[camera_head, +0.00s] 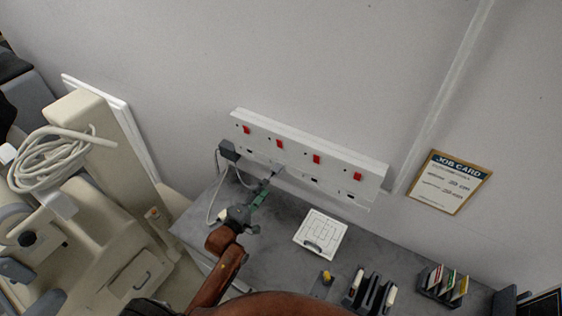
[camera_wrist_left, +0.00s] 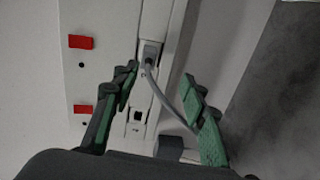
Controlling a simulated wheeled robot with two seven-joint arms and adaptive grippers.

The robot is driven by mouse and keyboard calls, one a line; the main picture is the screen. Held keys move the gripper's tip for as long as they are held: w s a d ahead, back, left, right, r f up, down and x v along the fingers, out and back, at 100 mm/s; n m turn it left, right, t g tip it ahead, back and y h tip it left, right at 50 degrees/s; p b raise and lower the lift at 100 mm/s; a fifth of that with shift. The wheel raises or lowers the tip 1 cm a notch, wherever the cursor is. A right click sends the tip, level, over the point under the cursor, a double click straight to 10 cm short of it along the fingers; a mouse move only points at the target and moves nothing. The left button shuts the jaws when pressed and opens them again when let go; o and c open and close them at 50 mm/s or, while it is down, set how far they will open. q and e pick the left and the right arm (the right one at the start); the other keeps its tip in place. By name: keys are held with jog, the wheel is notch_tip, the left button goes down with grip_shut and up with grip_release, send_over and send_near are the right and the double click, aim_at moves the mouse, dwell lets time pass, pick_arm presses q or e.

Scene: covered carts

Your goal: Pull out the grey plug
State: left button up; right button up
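The grey plug (camera_wrist_left: 150,54) sits in a socket of the white socket strip (camera_head: 312,152), with a grey cable running from it, in the left wrist view. In the head view the grey plug (camera_head: 277,170) is small, just beyond my left gripper's tips. My left gripper (camera_head: 266,184) has green-padded fingers, and in the left wrist view the gripper (camera_wrist_left: 161,82) is open. The plug lies ahead of the gap between the fingers, and its cable passes between them. I cannot tell whether a finger touches the cable. My right gripper is not in view.
A black plug (camera_head: 228,150) is in the strip's left end, with a cable hanging down. Red switches (camera_head: 280,144) line the strip. A white square panel (camera_head: 320,234) and a card holder (camera_head: 443,285) are on the grey worktop (camera_head: 380,246). A beige machine (camera_head: 95,225) stands left.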

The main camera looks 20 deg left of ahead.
aim_at(273, 174)
pick_arm(q)
jog(key=shift+n+t, duration=0.3)
jog(key=w, duration=0.2)
jog(key=w+r+b, duration=0.1)
jog(key=w, duration=0.2)
jog(key=w+b, duration=0.1)
jog(key=w, duration=0.1)
jog(key=shift+w+d+r, duration=0.2)
jog(key=shift+d+r, duration=0.05)
jog(key=shift+d, duration=0.15)
jog(key=shift+w+d, duration=0.1)
jog(key=shift+w, duration=1)
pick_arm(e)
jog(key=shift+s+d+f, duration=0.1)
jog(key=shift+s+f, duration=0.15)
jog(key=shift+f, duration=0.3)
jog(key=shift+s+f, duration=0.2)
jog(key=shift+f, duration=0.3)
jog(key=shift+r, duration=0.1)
